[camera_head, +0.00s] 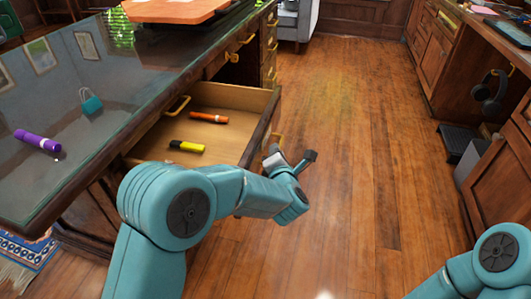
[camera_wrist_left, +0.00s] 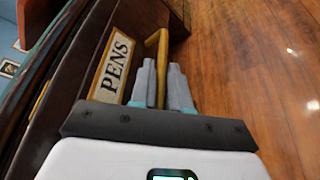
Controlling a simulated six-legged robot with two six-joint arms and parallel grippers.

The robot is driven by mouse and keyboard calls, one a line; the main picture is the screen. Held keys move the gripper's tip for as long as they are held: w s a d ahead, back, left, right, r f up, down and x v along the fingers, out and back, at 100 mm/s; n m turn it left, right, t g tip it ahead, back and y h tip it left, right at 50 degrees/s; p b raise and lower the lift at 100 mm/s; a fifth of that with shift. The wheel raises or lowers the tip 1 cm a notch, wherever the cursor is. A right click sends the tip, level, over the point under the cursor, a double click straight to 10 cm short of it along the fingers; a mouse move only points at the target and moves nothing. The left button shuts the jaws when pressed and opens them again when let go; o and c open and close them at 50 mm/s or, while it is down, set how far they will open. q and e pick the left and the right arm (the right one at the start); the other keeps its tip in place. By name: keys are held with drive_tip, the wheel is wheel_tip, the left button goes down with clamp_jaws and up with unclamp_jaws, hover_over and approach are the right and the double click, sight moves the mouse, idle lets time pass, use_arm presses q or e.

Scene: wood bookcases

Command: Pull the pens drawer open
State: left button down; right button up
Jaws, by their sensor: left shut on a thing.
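The pens drawer (camera_head: 262,122) is pulled out from the desk in the head view. An orange marker (camera_head: 208,117) and a yellow highlighter (camera_head: 187,146) lie inside it. In the left wrist view, the drawer front carries a PENS label (camera_wrist_left: 114,66) beside a brass handle (camera_wrist_left: 162,42). My left gripper (camera_wrist_left: 161,82) is shut on this handle, with a finger on each side. The same gripper (camera_head: 278,156) shows at the drawer's front in the head view. My right gripper is out of the picture; only part of that arm shows at lower right.
The glass-topped desk (camera_head: 130,72) bears a purple marker (camera_head: 38,141) and a small teal object (camera_head: 90,103).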

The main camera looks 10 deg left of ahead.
use_arm(q)
drive_tip(key=shift+d+r, duration=0.1)
drive_tip(key=shift+d, duration=0.1)
drive_tip(key=c, duration=1.2)
unclamp_jaws()
drive_tip(key=shift+w, duration=0.1)
drive_tip(key=p+v, duration=0.3)
drive_tip(key=v, duration=1.3)
drive_tip(key=shift+s, duration=0.25)
